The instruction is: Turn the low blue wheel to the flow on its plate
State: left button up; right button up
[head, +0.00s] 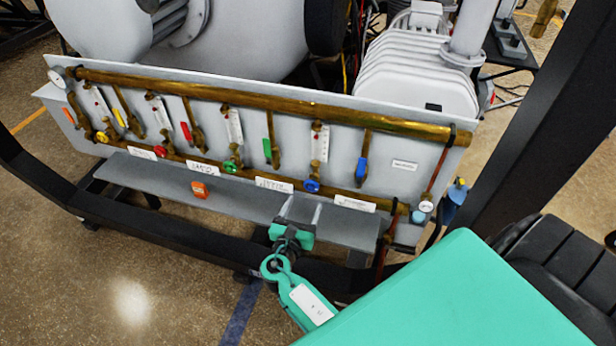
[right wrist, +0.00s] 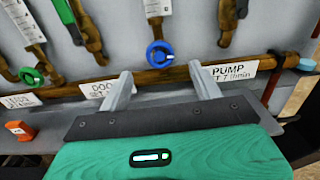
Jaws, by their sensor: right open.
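The low blue wheel (head: 312,186) sits on the lower brass pipe, under a clear flow tube with a scale (head: 320,143). In the right wrist view the wheel (right wrist: 160,54) is just beyond and between my fingertips, apart from both. My right gripper (head: 300,210) is open and empty, just below and in front of the wheel; it also shows in the right wrist view (right wrist: 160,76). A white plate (right wrist: 228,72) right of the wheel reads PUMP and "T 7 l/min", partly hidden by a finger. It also shows in the head view (head: 355,203). My left gripper is out of view.
A green wheel (head: 231,167) and a DOOR plate (right wrist: 108,88) lie left of the blue wheel. A blue lever handle (head: 361,168) hangs above right. An orange block (head: 200,190) sits on the grey ledge (head: 165,182) below the panel. A brass pipe (head: 270,100) runs above.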

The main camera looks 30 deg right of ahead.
aim_at(310, 187)
jog(key=p+x, duration=0.2)
jog(key=x, duration=0.8)
jog(key=shift+w, duration=0.15)
jog(key=shift+w+d, duration=0.4)
jog(key=shift+d, duration=0.05)
jog(key=c, duration=1)
jog(key=shift+s+f+m+b, duration=0.1)
jog(key=shift+f+m+b, duration=0.05)
jog(key=shift+m+b, duration=2.85)
